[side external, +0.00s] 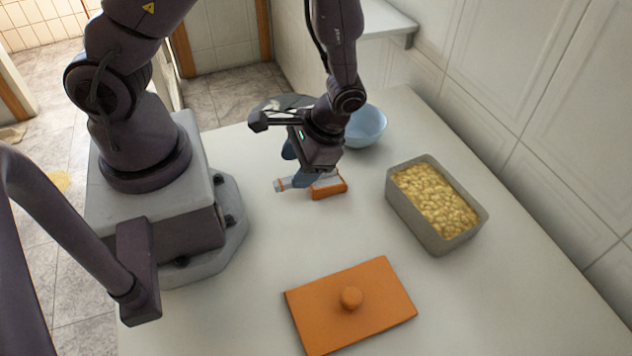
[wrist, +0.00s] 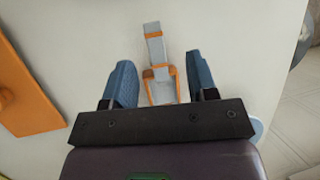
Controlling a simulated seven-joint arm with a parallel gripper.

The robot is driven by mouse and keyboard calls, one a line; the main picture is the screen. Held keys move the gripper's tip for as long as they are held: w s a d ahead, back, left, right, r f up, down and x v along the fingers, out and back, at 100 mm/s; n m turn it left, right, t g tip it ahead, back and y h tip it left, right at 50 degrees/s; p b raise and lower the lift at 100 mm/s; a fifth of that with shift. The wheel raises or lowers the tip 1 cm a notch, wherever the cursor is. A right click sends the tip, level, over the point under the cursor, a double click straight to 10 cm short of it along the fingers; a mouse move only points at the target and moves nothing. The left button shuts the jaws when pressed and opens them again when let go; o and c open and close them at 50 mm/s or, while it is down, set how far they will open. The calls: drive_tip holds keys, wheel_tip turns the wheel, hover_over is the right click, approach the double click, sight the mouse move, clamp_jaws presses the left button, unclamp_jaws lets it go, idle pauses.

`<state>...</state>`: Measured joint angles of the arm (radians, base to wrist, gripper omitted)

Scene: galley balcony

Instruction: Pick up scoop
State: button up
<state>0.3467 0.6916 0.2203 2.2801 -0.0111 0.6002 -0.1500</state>
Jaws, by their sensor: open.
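The scoop (side external: 328,187) is orange and grey and lies on the white counter. In the side external view my gripper (side external: 296,168) is low over it and hides part of it. In the wrist view the scoop (wrist: 157,66) lies between the two blue fingers of my gripper (wrist: 163,80), its grey handle pointing away past the fingertips. The fingers are open with a gap on both sides of the scoop. The near end of the scoop is hidden behind the gripper's dark body.
A grey bin of yellowish pieces (side external: 433,200) stands to the right. An orange board with a round knob (side external: 350,305) lies in front. The counter (side external: 270,250) between is clear.

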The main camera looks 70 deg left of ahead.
sight(289, 179)
drive_tip(key=x, duration=0.5)
drive_tip(key=shift+s+d+f, duration=0.15)
drive_tip(key=shift+s+d, duration=0.05)
clamp_jaws()
